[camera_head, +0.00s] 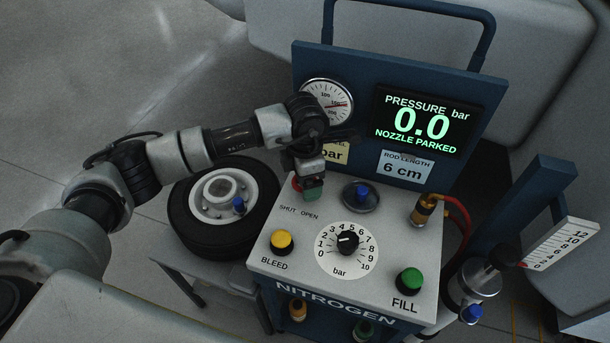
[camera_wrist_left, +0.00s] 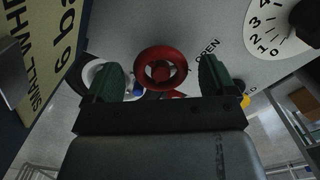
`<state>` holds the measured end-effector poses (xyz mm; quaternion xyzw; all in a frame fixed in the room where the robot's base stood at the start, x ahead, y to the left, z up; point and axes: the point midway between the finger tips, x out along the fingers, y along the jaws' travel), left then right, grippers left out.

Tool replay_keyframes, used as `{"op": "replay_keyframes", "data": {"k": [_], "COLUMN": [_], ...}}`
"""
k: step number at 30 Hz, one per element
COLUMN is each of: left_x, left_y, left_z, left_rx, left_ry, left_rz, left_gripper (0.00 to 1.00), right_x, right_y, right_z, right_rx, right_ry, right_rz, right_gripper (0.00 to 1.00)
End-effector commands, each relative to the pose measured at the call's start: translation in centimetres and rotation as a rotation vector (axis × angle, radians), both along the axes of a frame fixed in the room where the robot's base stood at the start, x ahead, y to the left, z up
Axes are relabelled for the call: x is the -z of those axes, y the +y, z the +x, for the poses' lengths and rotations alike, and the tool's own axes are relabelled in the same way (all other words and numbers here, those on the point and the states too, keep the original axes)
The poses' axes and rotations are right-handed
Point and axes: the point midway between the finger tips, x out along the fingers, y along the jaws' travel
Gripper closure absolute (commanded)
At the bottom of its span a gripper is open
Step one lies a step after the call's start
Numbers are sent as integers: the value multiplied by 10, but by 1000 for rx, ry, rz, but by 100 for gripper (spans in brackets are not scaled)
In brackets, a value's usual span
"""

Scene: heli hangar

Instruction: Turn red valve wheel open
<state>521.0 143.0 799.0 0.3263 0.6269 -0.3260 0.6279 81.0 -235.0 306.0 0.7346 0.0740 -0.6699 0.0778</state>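The red valve wheel (camera_wrist_left: 162,72) shows in the left wrist view, on the light panel beside the word OPEN. In the head view only a sliver of the wheel (camera_head: 296,183) shows; my gripper hides the rest. My left gripper (camera_head: 312,191) is over the wheel, near the SHUT OPEN label. In the left wrist view its two green fingers are spread apart, one on each side of the wheel, with gaps between them and the rim. It holds nothing. My right gripper is not in view.
The nitrogen cart's panel (camera_head: 290,262) carries a yellow BLEED button (camera_head: 282,241), a black bar dial (camera_head: 347,242) and a green FILL button (camera_head: 410,280). The pressure display (camera_head: 425,122) reads 0.0, NOZZLE PARKED. A small wheel (camera_head: 222,200) lies left of the panel. A gauge (camera_head: 327,98) stands behind.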

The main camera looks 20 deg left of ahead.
Motion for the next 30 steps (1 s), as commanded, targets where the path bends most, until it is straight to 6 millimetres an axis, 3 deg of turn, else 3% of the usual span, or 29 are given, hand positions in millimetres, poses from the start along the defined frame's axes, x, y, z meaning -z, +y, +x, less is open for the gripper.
{"op": "replay_keyframes", "data": {"k": [10, 21, 30], "left_x": [-8, -78, -107], "left_y": [0, 0, 0], "left_z": [0, 0, 0], "left_rx": [2, 2, 0], "left_ry": [-1, -4, 0], "left_rz": [0, 0, 0], "left_gripper": [14, 14, 14], "right_x": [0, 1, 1], "right_y": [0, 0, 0], "right_z": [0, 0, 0], "right_rx": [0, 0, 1], "right_ry": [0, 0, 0], "right_rz": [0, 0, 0], "right_gripper": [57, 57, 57]}}
